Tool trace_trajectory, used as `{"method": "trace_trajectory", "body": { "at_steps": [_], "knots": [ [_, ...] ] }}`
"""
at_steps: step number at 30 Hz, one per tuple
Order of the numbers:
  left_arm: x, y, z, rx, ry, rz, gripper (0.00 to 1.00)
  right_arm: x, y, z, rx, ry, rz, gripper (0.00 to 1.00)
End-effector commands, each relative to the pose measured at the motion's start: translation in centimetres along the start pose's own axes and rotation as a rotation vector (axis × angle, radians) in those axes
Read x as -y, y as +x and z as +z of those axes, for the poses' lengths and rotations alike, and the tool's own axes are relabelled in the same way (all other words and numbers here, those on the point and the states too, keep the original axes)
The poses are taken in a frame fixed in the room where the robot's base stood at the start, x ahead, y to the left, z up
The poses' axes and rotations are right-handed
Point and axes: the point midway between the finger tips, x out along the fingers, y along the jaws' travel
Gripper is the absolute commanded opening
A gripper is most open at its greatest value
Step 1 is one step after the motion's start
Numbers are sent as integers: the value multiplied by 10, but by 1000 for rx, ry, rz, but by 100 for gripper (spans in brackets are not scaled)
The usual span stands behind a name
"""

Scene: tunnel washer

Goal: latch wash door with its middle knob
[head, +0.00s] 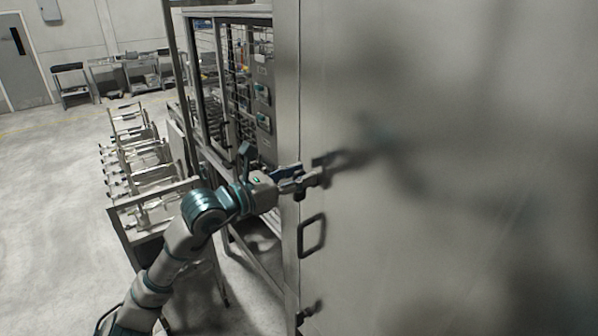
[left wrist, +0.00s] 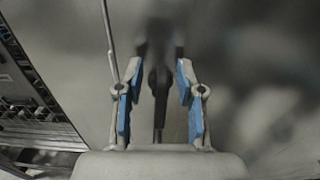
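The wash door (head: 430,120) is a large grey metal panel filling the right of the head view. My left gripper (head: 316,175) reaches in from the left to the door's left edge, above the loop handle. In the left wrist view, the two blue-padded fingers of my left gripper (left wrist: 157,68) stand apart, with a dark, narrow knob (left wrist: 160,95) between them. I see a gap on each side of the knob. In the head view the gripper mostly hides this knob. My right gripper is in neither view.
A dark loop handle (head: 312,235) sits on the door below the gripper, and a lower knob (head: 309,312) is near the bottom edge. A metal rack cart (head: 150,205) stands at left. An open-framed machine cabinet (head: 235,90) is behind the arm. The floor at far left is clear.

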Motion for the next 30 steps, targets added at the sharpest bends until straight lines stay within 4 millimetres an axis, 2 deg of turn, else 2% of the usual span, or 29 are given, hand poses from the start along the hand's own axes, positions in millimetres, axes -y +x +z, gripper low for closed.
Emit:
{"method": "trace_trajectory", "body": {
  "at_steps": [6,7,11,12,23,30],
  "knots": [
    [0,0,0,0,0,0,38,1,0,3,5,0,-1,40],
    [0,0,0,0,0,0,35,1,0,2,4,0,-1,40],
    [0,0,0,0,0,0,2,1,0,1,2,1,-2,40],
    [0,0,0,0,0,1,0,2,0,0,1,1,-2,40],
    [-1,0,-1,0,24,2,0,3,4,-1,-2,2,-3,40],
    [2,0,-3,0,142,3,0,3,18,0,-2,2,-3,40]
  ]
}}
